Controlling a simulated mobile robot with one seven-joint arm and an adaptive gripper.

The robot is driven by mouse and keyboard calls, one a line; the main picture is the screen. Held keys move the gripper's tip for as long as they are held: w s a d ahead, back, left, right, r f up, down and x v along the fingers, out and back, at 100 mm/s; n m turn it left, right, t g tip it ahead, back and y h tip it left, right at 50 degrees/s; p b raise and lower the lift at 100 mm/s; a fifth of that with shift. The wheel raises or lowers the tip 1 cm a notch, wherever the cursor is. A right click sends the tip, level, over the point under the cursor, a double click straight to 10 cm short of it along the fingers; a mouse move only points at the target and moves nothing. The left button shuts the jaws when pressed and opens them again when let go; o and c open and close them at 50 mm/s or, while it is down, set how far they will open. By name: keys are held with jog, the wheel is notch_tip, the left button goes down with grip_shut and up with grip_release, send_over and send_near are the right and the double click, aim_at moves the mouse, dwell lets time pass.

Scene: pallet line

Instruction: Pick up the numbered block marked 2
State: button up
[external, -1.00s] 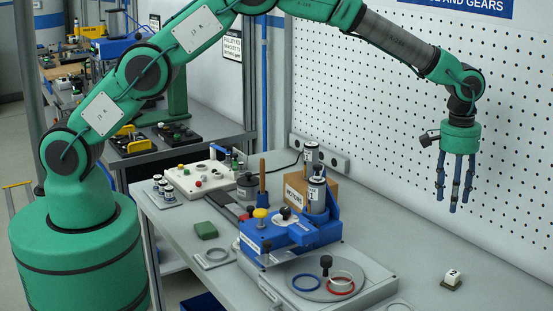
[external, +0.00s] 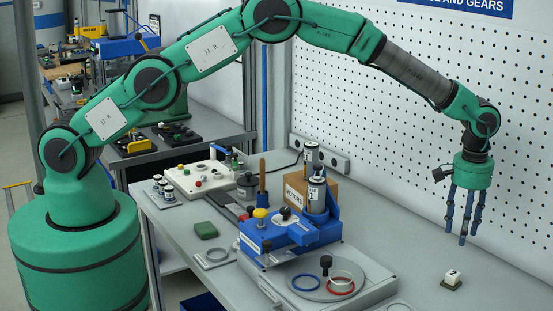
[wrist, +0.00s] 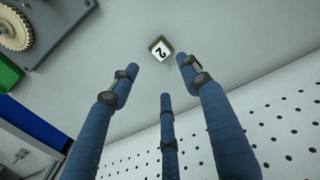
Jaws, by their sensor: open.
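The block marked 2 (external: 453,276) is a small white cube on a dark base, sitting on the grey bench at the right, its number facing up. In the wrist view the block (wrist: 160,49) lies at the top centre, just past the fingertips. My gripper (external: 462,232) has three blue fingers pointing down. It is above the block, with a clear gap between fingertips and block. In the wrist view my gripper's fingers (wrist: 160,75) are spread open and empty.
A blue fixture (external: 290,233) and a grey plate with rings (external: 360,275) stand left of the block. A white pegboard wall (external: 420,120) rises behind the bench. The bench (external: 400,240) around the block is clear.

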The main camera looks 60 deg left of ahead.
send_over(453, 274)
notch_tip(453, 274, down, 7)
jog(key=shift+w+a+f, duration=0.1)
jog(key=shift+f, duration=0.05)
jog(key=shift+f, duration=0.1)
dwell(0.4)
jog(key=shift+f, duration=2.55)
grip_shut()
